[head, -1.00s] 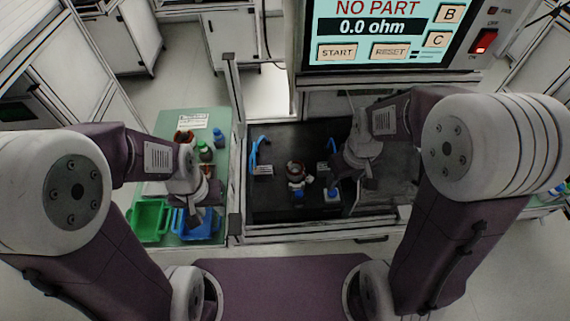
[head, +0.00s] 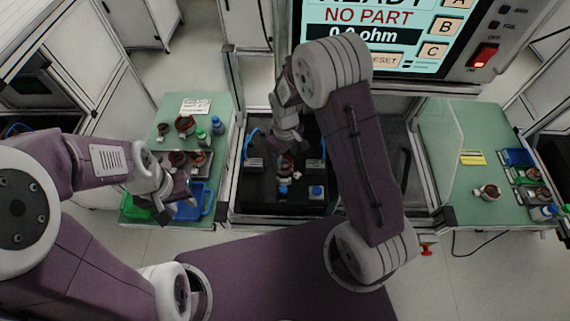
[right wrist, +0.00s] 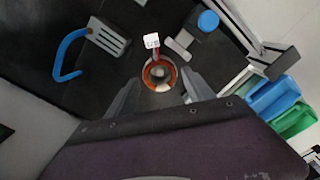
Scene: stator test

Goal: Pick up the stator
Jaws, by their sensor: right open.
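A stator (head: 285,168), a copper-coloured ring with a white connector, sits in the middle of the black test bay. It also shows in the right wrist view (right wrist: 160,74), with its connector toward the top. My right gripper (head: 288,147) is open above it and partly covers it in the head view. In the right wrist view my right gripper (right wrist: 160,88) has one finger on each side of the stator, with nothing held. My left gripper (head: 182,196) hangs over the left table near the blue bin; its jaw opening is unclear.
Blue-handled clamps (right wrist: 72,56) and a blue button (head: 316,191) flank the stator. The left green table (head: 218,130) holds more stators, bottles, a green bin (head: 138,206) and a blue bin (head: 207,200). A stator (head: 489,192) lies on the right table. The screen (head: 385,35) reads NO PART.

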